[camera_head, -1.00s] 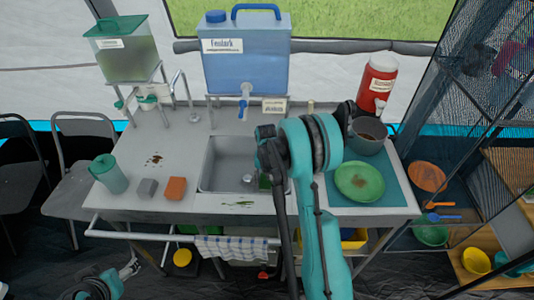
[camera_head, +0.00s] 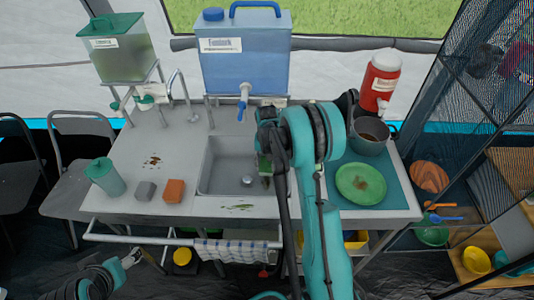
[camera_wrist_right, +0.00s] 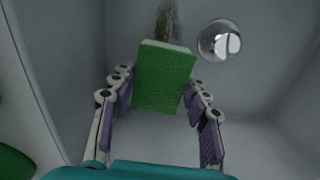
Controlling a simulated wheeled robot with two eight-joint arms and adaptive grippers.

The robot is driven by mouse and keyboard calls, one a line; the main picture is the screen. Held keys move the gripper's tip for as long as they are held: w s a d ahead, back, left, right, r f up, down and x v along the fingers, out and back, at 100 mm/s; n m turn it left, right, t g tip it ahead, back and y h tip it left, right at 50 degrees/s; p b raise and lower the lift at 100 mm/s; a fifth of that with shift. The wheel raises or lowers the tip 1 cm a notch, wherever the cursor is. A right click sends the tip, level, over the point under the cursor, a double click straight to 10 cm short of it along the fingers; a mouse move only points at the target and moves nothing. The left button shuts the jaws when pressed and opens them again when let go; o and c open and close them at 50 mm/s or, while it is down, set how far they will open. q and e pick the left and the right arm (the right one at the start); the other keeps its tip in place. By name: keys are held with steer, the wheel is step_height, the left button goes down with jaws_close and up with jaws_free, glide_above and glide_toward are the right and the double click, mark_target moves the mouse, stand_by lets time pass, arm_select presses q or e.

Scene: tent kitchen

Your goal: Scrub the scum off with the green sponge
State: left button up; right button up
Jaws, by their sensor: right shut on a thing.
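My right gripper (camera_wrist_right: 155,95) is shut on the green sponge (camera_wrist_right: 164,78), which sits between its two fingers in the right wrist view. They are down at the right part of the grey sink (camera_head: 222,165). In the head view my arm hides most of them; a little of the sponge (camera_head: 264,164) shows. A brownish-green scum patch (camera_wrist_right: 167,21) lies just beyond the sponge's far edge, beside the drain (camera_wrist_right: 220,40); I cannot tell whether they touch. My left gripper (camera_head: 132,257) hangs low at the left, off the counter, its jaws too small to read.
An orange sponge (camera_head: 174,190), a grey sponge (camera_head: 145,191) and a teal pitcher (camera_head: 105,177) stand left of the sink. A green plate (camera_head: 360,184) and grey pot (camera_head: 369,136) are right of my arm.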

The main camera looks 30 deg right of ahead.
mark_target(267, 163)
steer(key=shift+w+r+p, duration=0.1)
steer(key=shift+r+p, duration=0.35)
steer(key=shift+r, duration=0.3)
steer(key=shift+r+p, duration=0.9)
steer(key=shift+r, duration=0.65)
